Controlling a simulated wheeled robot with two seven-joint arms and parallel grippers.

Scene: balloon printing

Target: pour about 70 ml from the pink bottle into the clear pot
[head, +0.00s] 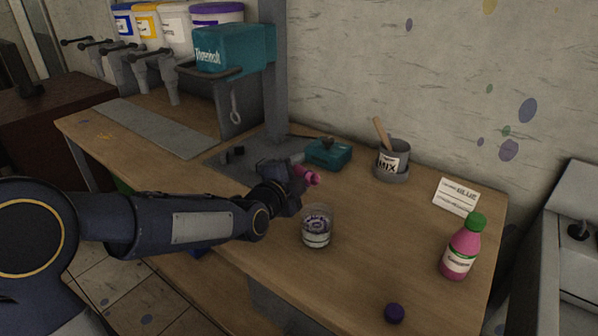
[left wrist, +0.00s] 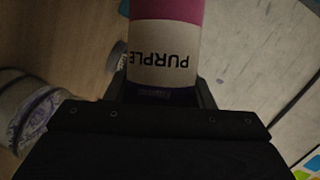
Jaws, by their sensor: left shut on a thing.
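My left gripper (head: 300,181) is shut on a pink bottle (head: 313,178), of which only a small pink part shows in the head view. In the left wrist view the held bottle (left wrist: 165,50) has a white label reading "PURPLE" and a purple band; its mouth is not visible and its tilt is hard to tell. The clear pot (head: 316,228) stands upright on the table, nearer than the gripper and apart from it, with a label and something pale inside. It seems to show at the left of the left wrist view (left wrist: 30,110). My right gripper is not in view.
Another pink bottle with a green cap (head: 462,248) stands at the right. A purple cap (head: 394,313) lies near the front edge. A grey MIX pot (head: 392,160), a white card (head: 456,197) and a teal box (head: 328,153) are behind. The table's (head: 370,235) middle right is clear.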

